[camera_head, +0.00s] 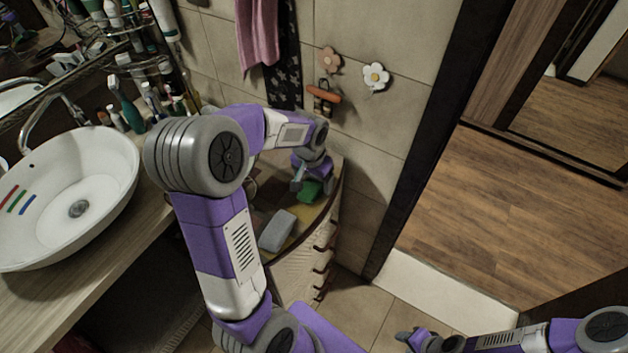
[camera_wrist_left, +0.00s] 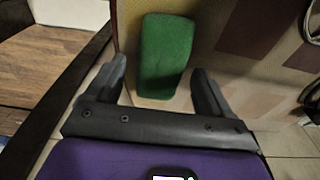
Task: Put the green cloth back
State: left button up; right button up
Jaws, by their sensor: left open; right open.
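The green cloth (camera_head: 309,190) is a small folded block on top of the corner cabinet (camera_head: 304,262), near its right edge. In the left wrist view the green cloth (camera_wrist_left: 166,52) lies ahead of the fingers, between their lines. My left gripper (camera_head: 299,180) is open beside the cloth; in the left wrist view the gripper (camera_wrist_left: 160,88) has nothing clamped between its fingers. My right gripper (camera_head: 404,338) is low at the bottom of the head view, away from the cabinet, and is open.
A grey folded cloth (camera_head: 277,231) lies on the cabinet's front part. A white sink (camera_head: 75,200) and counter with bottles stand at the left. Flower hooks (camera_head: 375,76) and a pink towel (camera_head: 257,35) are on the wall. A doorway with wood floor (camera_head: 500,215) opens at the right.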

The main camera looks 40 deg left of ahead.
aim_at(311, 187)
pick_arm(q)
notch_tip(311, 187, up, 11)
jog(key=s+p, duration=0.1)
jog(key=p, duration=0.1)
jog(key=shift+s, duration=0.2)
jog(key=shift+d, duration=0.1)
